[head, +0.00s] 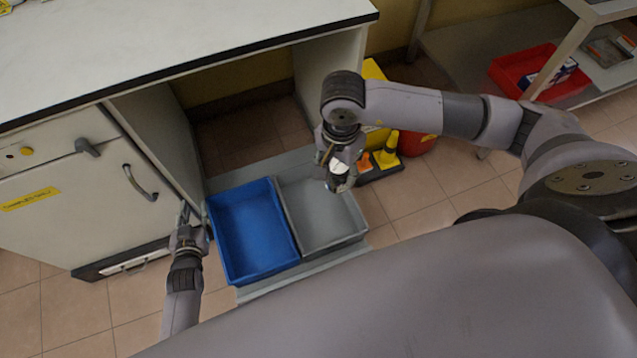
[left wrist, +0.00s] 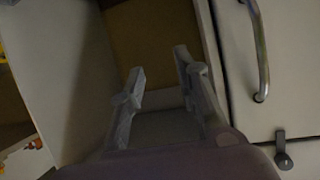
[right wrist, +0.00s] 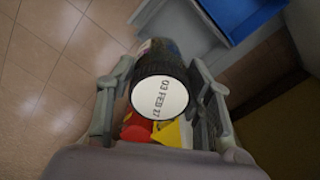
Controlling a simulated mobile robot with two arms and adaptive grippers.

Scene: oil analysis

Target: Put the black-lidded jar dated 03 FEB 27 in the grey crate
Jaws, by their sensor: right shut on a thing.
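My right gripper (head: 338,170) is shut on a jar (right wrist: 160,97) with a black ridged lid; the round white label on its lid reads 03 FEB 27 in the right wrist view. In the head view the jar (head: 340,180) hangs over the grey crate (head: 320,240), near its far right part; its height above the crate is hard to tell. The grey crate is empty where it shows. My left gripper (head: 185,215) is at the left of the blue crate, near the cabinet; in the left wrist view its fingers (left wrist: 160,80) are apart with nothing between them.
A blue crate (head: 290,237) stands directly left of the grey one, both on a grey low platform (head: 240,295). A white bench (head: 150,50) overhangs behind. A red tray (head: 515,75) sits on a shelf.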

